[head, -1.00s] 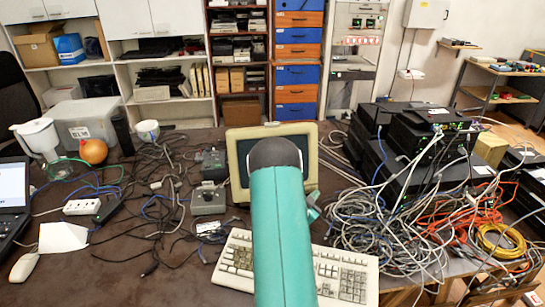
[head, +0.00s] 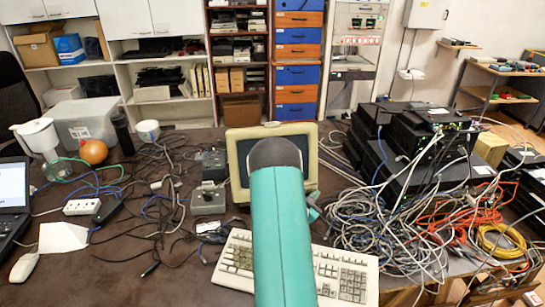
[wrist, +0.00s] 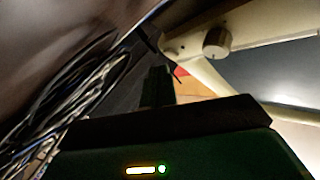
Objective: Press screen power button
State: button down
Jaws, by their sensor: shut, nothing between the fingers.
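The screen is a beige boxy monitor (head: 239,148) at the middle of the desk in the head view. My teal arm covers much of its front. In the wrist view its beige frame (wrist: 262,20) and grey glass (wrist: 275,72) fill the upper right. A round beige knob (wrist: 216,42) stands out from the frame and may be the power button; I cannot tell for sure. My gripper (wrist: 157,75) is shut and empty, its fingers below and left of the knob in the wrist view. I see no contact with the knob. In the head view my arm hides the fingers.
A beige keyboard (head: 343,274) lies in front of the monitor, partly under my arm in the picture. Tangled cables (head: 385,230) and stacked black devices (head: 400,165) crowd the right side. Small grey boxes (head: 208,200) and loose cables lie left of the monitor.

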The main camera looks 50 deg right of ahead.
jog(key=shift+w, duration=0.1)
jog(key=shift+w+d+f, duration=0.15)
jog(key=shift+w+d, duration=0.05)
jog(key=shift+d, duration=0.1)
jog(key=shift+w+d, duration=0.1)
jog(key=shift+w, duration=0.05)
dwell(0.4)
jog(key=shift+s+a, duration=0.4)
jog(key=shift+s, duration=0.05)
jog(key=shift+s+a+r, duration=0.1)
jog(key=shift+r, duration=0.1)
jog(key=shift+s+a+r, duration=0.3)
jog(key=shift+s+a, duration=0.3)
jog(key=shift+s, duration=0.1)
jog(key=shift+s+a+r, duration=0.25)
jog(key=shift+s+a, duration=0.35)
jog(key=shift+s, duration=0.1)
jog(key=shift+s+a+r, duration=0.3)
jog(key=shift+s+a, duration=0.3)
jog(key=shift+s, duration=0.1)
